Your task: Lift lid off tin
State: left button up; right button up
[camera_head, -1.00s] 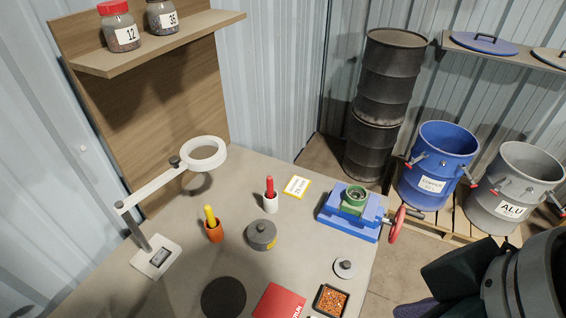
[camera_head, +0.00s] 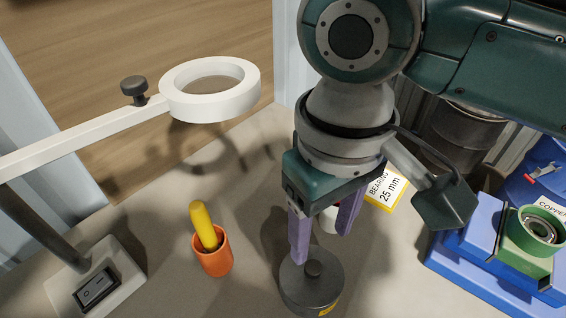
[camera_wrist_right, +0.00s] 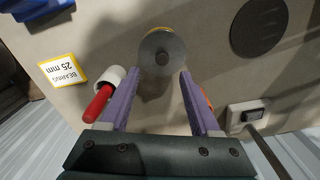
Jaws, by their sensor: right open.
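The tin (camera_head: 322,304) is a low, round, dark grey tin with a yellow label patch on its side. Its grey lid (camera_head: 295,277) is on it, with a round knob in the middle. In the wrist view the lid (camera_wrist_right: 150,42) shows from above, just beyond the fingertips. My right gripper (camera_head: 322,246) is open and empty, with purple fingers pointing down. In the head view its fingertips are just above and behind the knob; I cannot tell the exact gap. The fingers also show in the wrist view (camera_wrist_right: 160,74). My left gripper is not in view.
An orange cup (camera_head: 216,264) with a yellow-handled tool stands left of the tin. A white cup (camera_wrist_right: 113,78) with a red-handled tool is close beside one finger. A ring lamp (camera_head: 178,106) overhangs the left. A blue vise (camera_head: 480,270) stands right. A bearing sign (camera_head: 394,186) lies behind.

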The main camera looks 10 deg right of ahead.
aim_at(313, 267)
jog(key=f, duration=0.4)
jog(key=f+b, duration=0.1)
jog(key=f, duration=0.2)
jog(key=shift+a+f, duration=0.2)
jog(key=shift+f, duration=0.15)
grip_shut()
